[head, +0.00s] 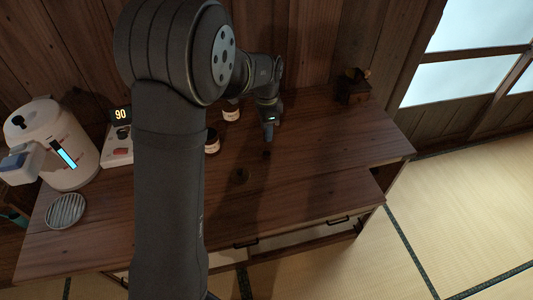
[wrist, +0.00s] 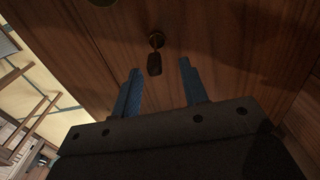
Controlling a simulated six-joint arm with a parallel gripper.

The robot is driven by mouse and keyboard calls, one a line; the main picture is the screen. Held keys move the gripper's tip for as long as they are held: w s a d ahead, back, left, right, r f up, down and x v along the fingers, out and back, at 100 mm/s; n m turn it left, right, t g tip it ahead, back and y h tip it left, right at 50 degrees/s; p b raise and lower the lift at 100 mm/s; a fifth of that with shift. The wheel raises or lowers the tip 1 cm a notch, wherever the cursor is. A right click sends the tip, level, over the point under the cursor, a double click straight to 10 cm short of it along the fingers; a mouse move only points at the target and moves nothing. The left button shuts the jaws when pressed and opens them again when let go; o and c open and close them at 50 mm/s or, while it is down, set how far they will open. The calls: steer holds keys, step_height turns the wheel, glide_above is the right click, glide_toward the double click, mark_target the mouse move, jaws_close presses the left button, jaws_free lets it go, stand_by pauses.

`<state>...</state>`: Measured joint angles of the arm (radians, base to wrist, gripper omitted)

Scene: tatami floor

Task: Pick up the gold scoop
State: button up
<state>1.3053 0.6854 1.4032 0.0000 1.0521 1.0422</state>
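A small dark brownish-gold piece, which looks like the scoop (wrist: 155,42), lies on the wooden desk in the wrist view. It has a small rounded end and a darker block-like end towards me. In the head view it seems to be the small dark spot (head: 266,154) just below my gripper (head: 269,134). My gripper has two blue fingers (wrist: 157,92), spread apart with nothing between them. The scoop lies just beyond the fingertips, roughly in line with the gap. Its gold colour is hard to make out in the dim light.
A dark round item (head: 242,176) lies nearer on the desk (head: 310,170). Two small jars (head: 212,141) (head: 231,113) stand behind my arm. A white kettle (head: 62,145), a display reading 90 (head: 120,115) and a round grille (head: 65,211) are left. A dark wooden object (head: 353,87) stands back right.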

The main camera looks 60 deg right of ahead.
steer(key=f, duration=0.4)
steer(key=shift+s+a+f, duration=0.1)
steer(key=shift+s+a, duration=0.05)
steer(key=shift+a, duration=0.05)
jaws_close()
